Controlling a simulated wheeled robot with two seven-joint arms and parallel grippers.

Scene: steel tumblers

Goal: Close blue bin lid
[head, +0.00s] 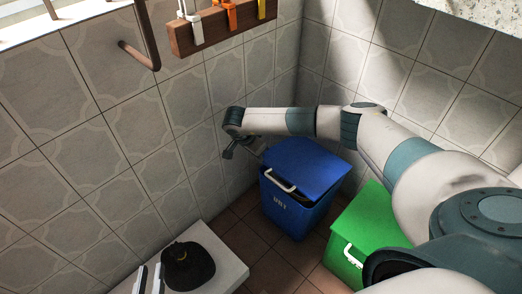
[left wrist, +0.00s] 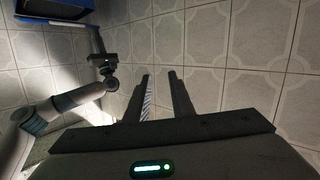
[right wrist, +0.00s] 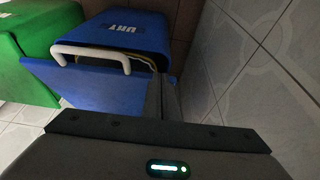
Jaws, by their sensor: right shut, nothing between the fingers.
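The blue bin (head: 288,208) stands in the corner with white lettering on its front. Its blue lid (head: 303,163), with a white handle (head: 281,182), is lowered almost onto the body. In the right wrist view a narrow gap with pale liner shows between the lid (right wrist: 95,85) and the bin body (right wrist: 125,28). My right gripper (head: 228,154) is shut and empty, beside the lid's left edge; its fingers (right wrist: 162,80) are close to the lid in the right wrist view, contact unclear. My left gripper (left wrist: 159,76) is open and empty, outside the head view.
A green bin (head: 365,230) stands right of the blue one. Tiled walls meet behind the blue bin. A white surface (head: 220,258) with a dark object (head: 187,267) is at the lower left. A wooden rack (head: 222,28) with coloured hooks hangs on the wall.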

